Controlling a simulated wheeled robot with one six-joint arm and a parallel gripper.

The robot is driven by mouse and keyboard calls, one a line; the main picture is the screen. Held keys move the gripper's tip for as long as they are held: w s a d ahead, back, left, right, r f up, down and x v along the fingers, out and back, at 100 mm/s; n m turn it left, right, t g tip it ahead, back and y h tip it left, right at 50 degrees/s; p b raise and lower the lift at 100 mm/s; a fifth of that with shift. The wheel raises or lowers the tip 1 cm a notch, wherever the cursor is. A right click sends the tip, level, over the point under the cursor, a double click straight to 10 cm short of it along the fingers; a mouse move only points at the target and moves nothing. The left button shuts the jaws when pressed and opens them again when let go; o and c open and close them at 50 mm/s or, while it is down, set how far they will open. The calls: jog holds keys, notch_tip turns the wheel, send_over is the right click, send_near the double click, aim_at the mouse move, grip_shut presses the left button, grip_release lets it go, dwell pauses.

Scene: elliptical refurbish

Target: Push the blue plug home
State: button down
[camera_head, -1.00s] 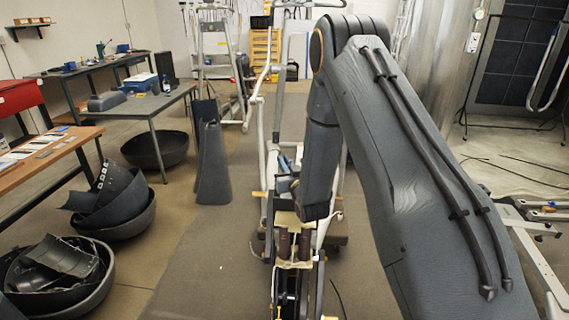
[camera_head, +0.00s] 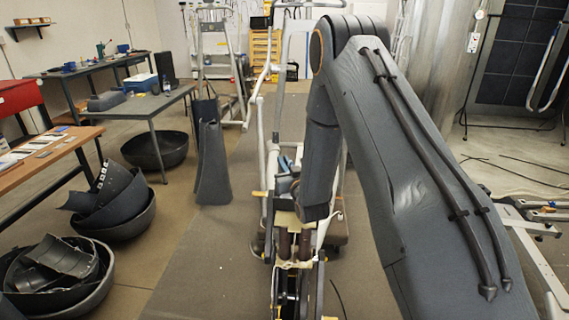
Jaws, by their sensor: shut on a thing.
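My arm comes from the lower right, bends at an elbow near the top and drops to a dark wrist part over the elliptical machine (camera_head: 266,200). The fingers of my gripper cannot be made out; they seem hidden by the arm or among the machine's parts. A small blue-grey part (camera_head: 284,184) shows just left of my forearm, on or by the machine. I cannot tell whether it is the blue plug. No plug or socket can be clearly made out. Cream and brown parts (camera_head: 284,244) of the machine stand below the wrist.
A table (camera_head: 150,105) with a blue-and-white box (camera_head: 139,83) stands at left, near a wooden bench (camera_head: 45,157). Black bowls with curved shells (camera_head: 58,272) and dark upright panels (camera_head: 213,165) stand on the floor. A light frame (camera_head: 540,255) lies at right. The floor left of the machine is clear.

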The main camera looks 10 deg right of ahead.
jog(key=shift+f+b, duration=0.3)
jog(key=shift+f, duration=0.2)
dwell(0.3)
jog(key=c, duration=1.8)
grip_release()
jog(key=s, duration=0.2)
jog(key=s+b, duration=0.1)
jog(key=s, duration=0.2)
jog(key=s+b, duration=0.1)
jog(key=s, duration=0.1)
jog(key=shift+s+d, duration=0.3)
jog(key=shift+s, duration=0.1)
